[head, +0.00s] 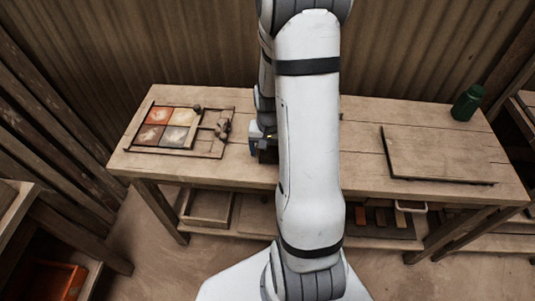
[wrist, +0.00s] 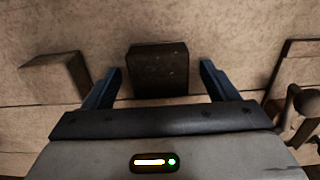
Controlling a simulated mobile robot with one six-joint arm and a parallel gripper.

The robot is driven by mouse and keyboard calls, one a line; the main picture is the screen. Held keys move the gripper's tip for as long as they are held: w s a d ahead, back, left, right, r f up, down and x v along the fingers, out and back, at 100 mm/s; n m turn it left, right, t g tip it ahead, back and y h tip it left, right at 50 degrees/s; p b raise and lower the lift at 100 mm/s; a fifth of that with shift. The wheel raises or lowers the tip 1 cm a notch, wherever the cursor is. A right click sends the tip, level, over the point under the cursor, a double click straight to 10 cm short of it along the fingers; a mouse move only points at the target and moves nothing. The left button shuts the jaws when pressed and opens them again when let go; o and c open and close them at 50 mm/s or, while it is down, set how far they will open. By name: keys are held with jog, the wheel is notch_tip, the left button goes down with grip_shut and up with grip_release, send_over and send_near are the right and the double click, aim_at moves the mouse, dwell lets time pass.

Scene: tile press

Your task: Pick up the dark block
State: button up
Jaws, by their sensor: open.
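The dark block (wrist: 158,70) stands on the wooden table (wrist: 225,60) and shows in the wrist view between the two fingers of my gripper (wrist: 160,85). The fingers are apart, one on each side of the block, with gaps visible on both sides. Whether the fingertips are down at the block's height is hard to tell. In the head view my gripper (head: 268,146) is low over the table, left of the middle, partly behind my arm. I cannot make out the dark block there.
A brown block (wrist: 57,75) lies left in the wrist view. A wooden frame with coloured tiles (head: 161,130) and a knobbed handle (head: 222,128) is at the table's left. A flat board (head: 440,155) and a green bottle (head: 467,103) are at the right.

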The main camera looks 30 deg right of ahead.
aim_at(269, 151)
jog(key=shift+f, duration=0.45)
jog(key=c, duration=1.1)
jog(key=shift+r, duration=0.1)
notch_tip(269, 151, up, 10)
jog(key=shift+f, duration=0.1)
